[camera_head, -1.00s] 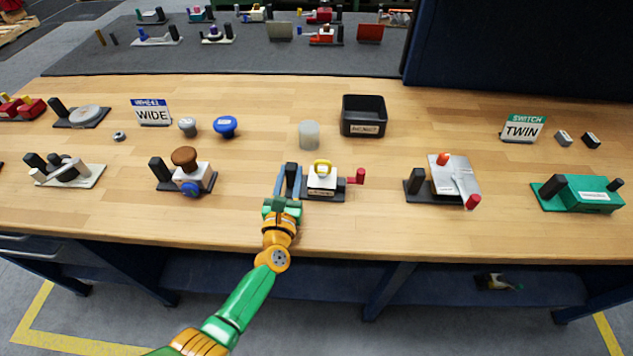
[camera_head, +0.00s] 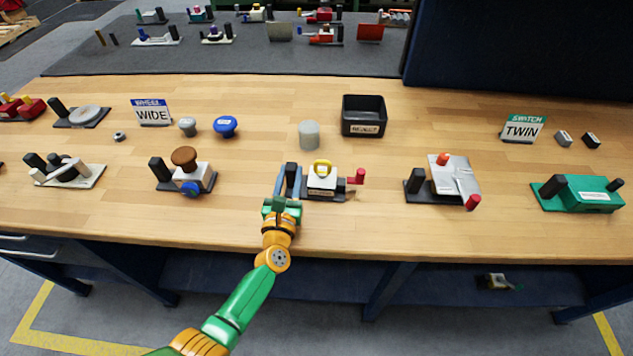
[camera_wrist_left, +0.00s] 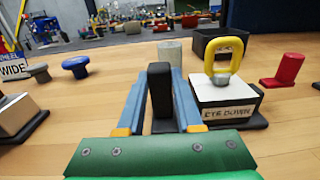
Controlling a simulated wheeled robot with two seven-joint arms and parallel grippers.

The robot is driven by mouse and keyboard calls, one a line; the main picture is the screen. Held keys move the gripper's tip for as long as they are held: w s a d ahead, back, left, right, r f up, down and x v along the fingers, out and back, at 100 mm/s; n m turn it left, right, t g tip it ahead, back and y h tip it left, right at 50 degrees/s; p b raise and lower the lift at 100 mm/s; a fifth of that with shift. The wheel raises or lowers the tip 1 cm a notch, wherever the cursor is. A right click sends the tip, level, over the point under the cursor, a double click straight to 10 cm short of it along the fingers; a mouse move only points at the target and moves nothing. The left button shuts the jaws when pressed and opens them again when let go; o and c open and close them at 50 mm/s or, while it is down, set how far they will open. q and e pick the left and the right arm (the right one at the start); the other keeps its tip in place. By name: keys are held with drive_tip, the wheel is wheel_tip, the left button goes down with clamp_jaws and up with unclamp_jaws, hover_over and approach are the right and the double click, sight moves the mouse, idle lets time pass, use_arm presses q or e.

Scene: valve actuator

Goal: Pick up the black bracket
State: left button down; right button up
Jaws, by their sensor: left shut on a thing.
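The black bracket (camera_head: 291,172) is a dark upright block at the left end of a black base, beside a white block with a yellow handle (camera_head: 322,169). It also shows in the left wrist view (camera_wrist_left: 160,92), upright between the two blue fingers. My left gripper (camera_head: 287,181) is shut on it, one finger on each side; it also shows in the left wrist view (camera_wrist_left: 160,98). The bracket still appears to stand at bench level; its foot is partly hidden by the gripper. My right gripper is not in view.
A grey cylinder (camera_head: 309,134) and a black bin (camera_head: 363,115) stand behind. A device with a brown knob (camera_head: 185,157) is to the left, a silver-plated one (camera_head: 455,179) to the right. Bare wood lies between.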

use_arm(q)
drive_tip(key=shift+r, duration=0.1)
idle(0.6)
drive_tip(key=shift+r, duration=0.3)
drive_tip(key=shift+s+r, duration=0.2)
drive_tip(key=shift+r, duration=0.45)
drive_tip(key=shift+s+r, duration=0.2)
drive_tip(key=shift+r, duration=0.4)
drive_tip(key=s, duration=1.7)
drive_tip(key=w, duration=0.3)
drive_tip(key=w+f, duration=0.1)
drive_tip(key=w, duration=0.6)
drive_tip(key=shift+a+f, duration=0.25)
drive_tip(key=shift+a, duration=0.05)
drive_tip(key=w, duration=0.5)
drive_tip(key=w+r, duration=0.1)
drive_tip(key=w, duration=0.2)
drive_tip(key=shift+d, duration=0.35)
drive_tip(key=shift+f, duration=1.05)
